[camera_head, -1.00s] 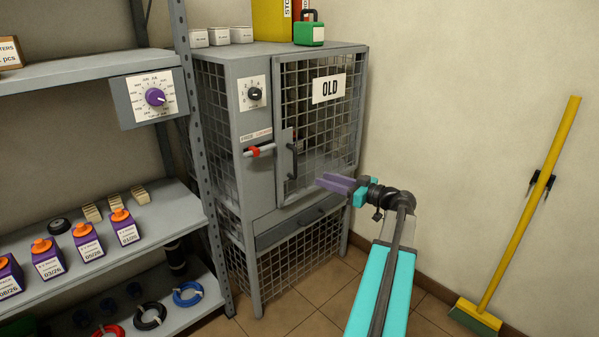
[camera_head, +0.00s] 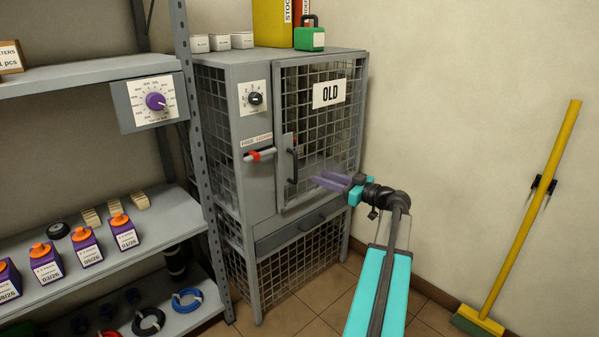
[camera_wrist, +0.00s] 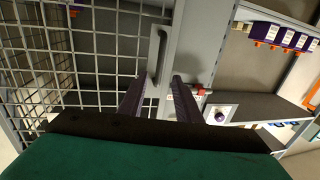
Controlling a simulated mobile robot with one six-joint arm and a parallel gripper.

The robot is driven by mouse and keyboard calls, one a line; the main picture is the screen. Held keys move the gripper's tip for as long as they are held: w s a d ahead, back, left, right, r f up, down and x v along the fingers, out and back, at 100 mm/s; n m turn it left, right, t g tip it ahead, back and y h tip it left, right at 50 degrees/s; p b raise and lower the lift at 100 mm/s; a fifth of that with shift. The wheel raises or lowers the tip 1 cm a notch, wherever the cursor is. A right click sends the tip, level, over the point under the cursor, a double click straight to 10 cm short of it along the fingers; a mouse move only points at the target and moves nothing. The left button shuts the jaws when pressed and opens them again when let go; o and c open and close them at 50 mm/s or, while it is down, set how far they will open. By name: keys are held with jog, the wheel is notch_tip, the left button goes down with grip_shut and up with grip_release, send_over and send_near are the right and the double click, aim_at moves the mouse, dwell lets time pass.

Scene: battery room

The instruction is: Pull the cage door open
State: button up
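The mesh cage door (camera_head: 326,122) with an "OLD" sign is on the front of the grey cabinet and looks shut. Its dark upright handle (camera_head: 292,165) is on the door's left side; it also shows in the wrist view (camera_wrist: 154,55). My gripper (camera_head: 314,178) is open, with two purple fingers pointing left toward the handle, just right of it. In the wrist view my gripper (camera_wrist: 159,78) has its fingers on either side of the handle's line, with the handle's lower end between the tips. I cannot tell whether they touch it.
A red-ended latch bar (camera_head: 262,155) is on the panel left of the door. A drawer (camera_head: 300,228) is below. Shelves (camera_head: 60,270) with purple boxes stand left. A yellow broom (camera_head: 530,220) leans on the right wall. Floor in front looks free.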

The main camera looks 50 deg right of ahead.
jog(key=w+a, duration=0.1)
jog(key=w, duration=0.9)
jog(key=shift+a+b, duration=0.15)
jog(key=shift+b, duration=0.25)
jog(key=shift+c, duration=0.3)
grip_shut()
jog(key=shift+w+a, duration=0.1)
